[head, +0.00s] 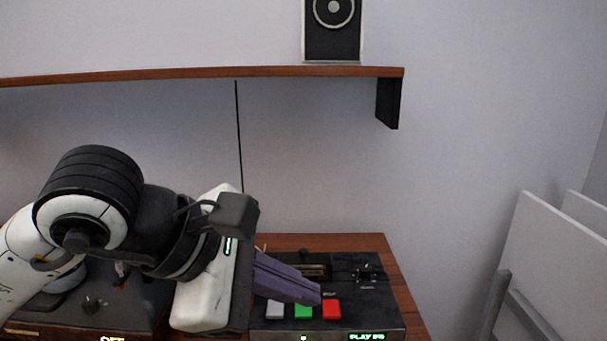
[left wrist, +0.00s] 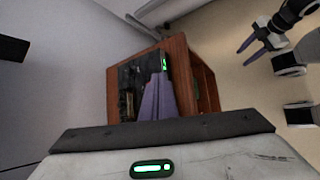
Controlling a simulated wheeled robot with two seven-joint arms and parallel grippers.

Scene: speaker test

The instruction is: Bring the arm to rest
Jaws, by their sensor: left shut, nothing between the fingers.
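My left arm comes in from the left in the head view. Its gripper (head: 314,295) is shut and empty, with purple fingers pointing right over the black player (head: 378,290). The fingertips appear just above the green button (head: 303,311) and the red button (head: 332,310); I cannot tell whether they touch. In the left wrist view the shut fingers (left wrist: 157,82) reach toward the player on the wooden cabinet (left wrist: 177,50). My right gripper (left wrist: 246,52) shows at the upper right of that view, fingers spread, apart from the cabinet.
A dark unit with an "OFF" display (head: 112,339) sits at the left, partly behind my arm. A wooden shelf (head: 200,74) with a speaker (head: 333,30) runs above. White panels (head: 550,260) lean at the right.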

